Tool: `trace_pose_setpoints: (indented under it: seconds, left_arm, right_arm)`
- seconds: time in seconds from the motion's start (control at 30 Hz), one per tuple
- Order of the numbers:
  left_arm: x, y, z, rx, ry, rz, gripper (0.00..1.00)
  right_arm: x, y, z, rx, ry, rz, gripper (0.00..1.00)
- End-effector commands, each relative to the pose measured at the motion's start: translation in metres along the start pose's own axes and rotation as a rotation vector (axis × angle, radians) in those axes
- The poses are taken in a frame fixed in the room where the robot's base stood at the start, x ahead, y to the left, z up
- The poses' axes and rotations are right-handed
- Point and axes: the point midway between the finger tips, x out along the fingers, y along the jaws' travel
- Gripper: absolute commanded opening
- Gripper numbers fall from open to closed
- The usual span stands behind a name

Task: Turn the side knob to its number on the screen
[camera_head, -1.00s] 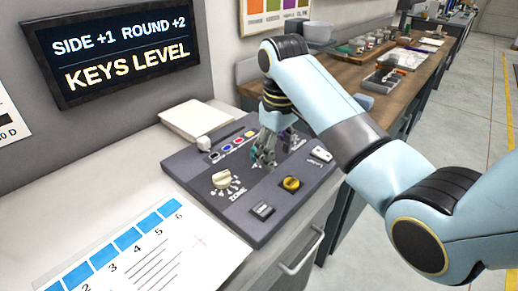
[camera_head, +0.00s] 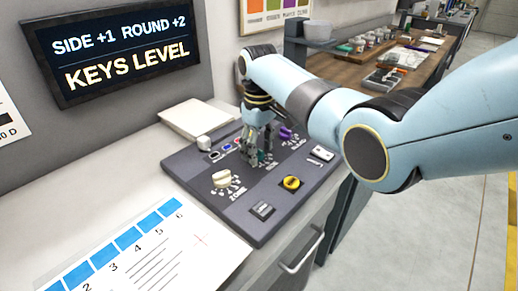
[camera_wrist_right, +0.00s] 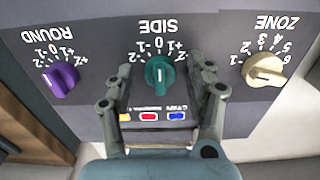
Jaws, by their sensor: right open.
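The screen (camera_head: 118,45) reads SIDE +1, ROUND +2, KEYS LEVEL. The teal side knob (camera_wrist_right: 159,76) sits under the SIDE label in the right wrist view. Its white mark points up, about at 0. My right gripper (camera_wrist_right: 160,90) is open, with one finger on each side of the side knob and a gap visible to both. In the head view the gripper (camera_head: 258,158) is low over the console (camera_head: 238,213) and largely hides the knob. My left gripper is not in view.
A purple round knob (camera_wrist_right: 60,80) and a cream zone knob (camera_wrist_right: 264,70) flank the side knob. A numbered sheet (camera_head: 150,250) lies at the front left.

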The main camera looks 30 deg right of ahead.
Motion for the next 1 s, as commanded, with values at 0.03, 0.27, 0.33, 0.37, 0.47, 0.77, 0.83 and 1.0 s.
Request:
trace_pose_setpoints:
  seconds: [0.03,0.27,0.33,0.37,0.47,0.77,0.83,1.0]
  left_arm:
    - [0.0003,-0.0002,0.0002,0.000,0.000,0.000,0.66]
    - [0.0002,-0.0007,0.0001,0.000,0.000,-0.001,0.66]
    - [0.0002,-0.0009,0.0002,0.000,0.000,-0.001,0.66]
    - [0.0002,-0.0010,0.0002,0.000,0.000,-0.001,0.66]
    - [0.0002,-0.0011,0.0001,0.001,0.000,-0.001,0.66]
    - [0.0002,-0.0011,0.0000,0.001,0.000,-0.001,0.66]
    - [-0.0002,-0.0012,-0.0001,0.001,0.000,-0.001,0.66]
    - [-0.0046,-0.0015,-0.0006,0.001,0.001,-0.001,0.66]
  right_arm:
    - [0.0028,-0.0002,0.0002,0.000,-0.001,0.000,0.55]
    - [0.0050,-0.0001,0.0000,0.000,0.000,0.000,0.55]
    - [0.0049,-0.0002,0.0000,0.000,0.000,0.000,0.55]
    - [0.0049,-0.0002,0.0000,0.000,0.000,0.000,0.51]
    - [0.0048,-0.0002,0.0000,0.000,0.000,0.000,0.38]
    - [0.0047,-0.0002,0.0000,0.000,0.000,0.000,0.02]
    - [0.0046,-0.0002,0.0001,0.002,0.000,0.000,0.02]
    - [0.0033,-0.0004,-0.0002,0.033,0.001,0.000,0.02]
